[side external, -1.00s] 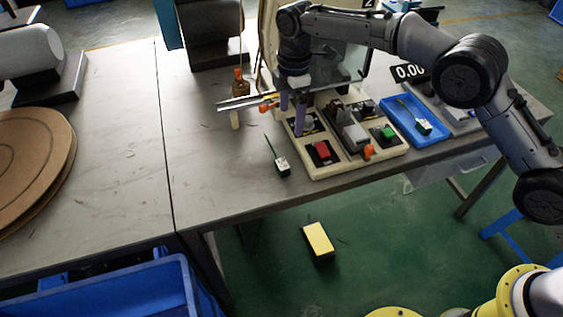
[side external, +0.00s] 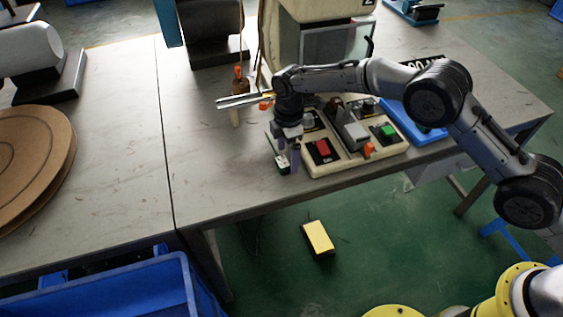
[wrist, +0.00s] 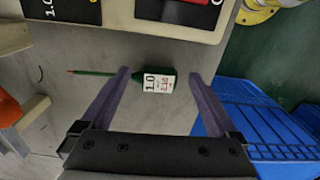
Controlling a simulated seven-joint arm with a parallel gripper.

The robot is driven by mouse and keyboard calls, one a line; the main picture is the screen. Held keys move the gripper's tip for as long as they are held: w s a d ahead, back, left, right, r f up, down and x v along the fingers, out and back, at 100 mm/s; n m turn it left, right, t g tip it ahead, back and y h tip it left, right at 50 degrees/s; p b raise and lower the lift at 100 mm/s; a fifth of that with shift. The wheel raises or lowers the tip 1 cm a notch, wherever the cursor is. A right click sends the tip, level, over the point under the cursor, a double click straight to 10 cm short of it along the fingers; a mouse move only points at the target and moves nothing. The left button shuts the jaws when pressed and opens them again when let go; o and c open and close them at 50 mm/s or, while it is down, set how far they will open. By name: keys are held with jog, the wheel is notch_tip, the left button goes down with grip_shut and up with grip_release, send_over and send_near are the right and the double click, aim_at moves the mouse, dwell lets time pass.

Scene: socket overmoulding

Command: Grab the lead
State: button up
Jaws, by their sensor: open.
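The lead is a dark green plug body with a white printed label and a thin green stem. In the wrist view the lead (wrist: 153,80) lies on the grey table, its stem pointing left, its body between the fingertips of my gripper (wrist: 160,75). My gripper is open, with a finger on either side of the body and a gap to each. In the side external view my gripper (side external: 288,168) points down at the lead (side external: 282,166), beside the panel's left edge. The fingers and wrist hide part of the lead there.
A cream panel (side external: 340,165) with a red button (side external: 323,147) and a green button (side external: 388,131) stands close right of my gripper. A blue tray (side external: 405,125) lies behind it, partly hidden.

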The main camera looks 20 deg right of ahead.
notch_tip(320, 180, down, 2)
jog(key=shift+f, duration=0.1)
jog(key=c, duration=1.5)
jog(key=shift+o, duration=0.2)
jog(key=shift+r, duration=0.2)
